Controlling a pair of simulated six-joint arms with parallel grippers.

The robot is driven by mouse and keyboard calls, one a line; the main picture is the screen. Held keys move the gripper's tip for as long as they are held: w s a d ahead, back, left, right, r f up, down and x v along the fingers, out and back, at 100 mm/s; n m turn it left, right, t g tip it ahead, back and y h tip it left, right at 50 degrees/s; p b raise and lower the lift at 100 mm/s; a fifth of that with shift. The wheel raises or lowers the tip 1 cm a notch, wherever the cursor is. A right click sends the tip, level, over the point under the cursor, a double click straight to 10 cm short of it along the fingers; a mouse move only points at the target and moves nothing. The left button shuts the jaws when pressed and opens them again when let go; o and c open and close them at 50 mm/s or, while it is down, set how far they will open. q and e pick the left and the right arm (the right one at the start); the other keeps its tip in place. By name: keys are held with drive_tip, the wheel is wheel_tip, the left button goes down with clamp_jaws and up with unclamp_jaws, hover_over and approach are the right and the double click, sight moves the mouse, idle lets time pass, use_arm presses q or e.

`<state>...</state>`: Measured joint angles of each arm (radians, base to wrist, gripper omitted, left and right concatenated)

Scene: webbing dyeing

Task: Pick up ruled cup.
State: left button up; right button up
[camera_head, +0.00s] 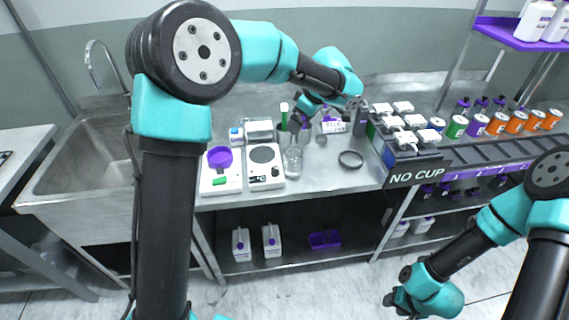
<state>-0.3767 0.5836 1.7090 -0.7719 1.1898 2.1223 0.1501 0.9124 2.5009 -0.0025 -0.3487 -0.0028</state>
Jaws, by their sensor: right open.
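A clear cup (292,161), which looks like the ruled cup, stands near the bench's front edge, right of the white scale; its markings are too small to read. My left gripper (297,124) is at the end of the arm reaching over the bench, its dark end just behind and above the cup. I cannot see whether its fingers are apart, or whether they touch anything. My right gripper (394,302) is open, low over the floor at the lower right, far from the cup.
A white scale (264,179) and a device with a purple dish (220,157) stand left of the cup. A dark ring (350,160) lies to its right. A sink (85,165) is at left.

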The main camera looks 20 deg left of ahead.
use_arm(q)
drive_tip(key=s+d, duration=0.1)
drive_tip(key=s+d+m, duration=0.1)
drive_tip(key=d, duration=0.1)
drive_tip(key=shift+s+r, duration=0.15)
approach(291, 156)
drive_tip(key=shift+s+a+f, duration=0.25)
drive_tip(key=shift+s+f, duration=0.3)
drive_tip(key=shift+s+a+f, duration=0.3)
drive_tip(key=shift+s+f, duration=0.2)
drive_tip(key=shift+f, duration=0.05)
drive_tip(key=shift+x, duration=2.65)
drive_tip(key=shift+w, duration=0.15)
drive_tip(key=c, duration=1.1)
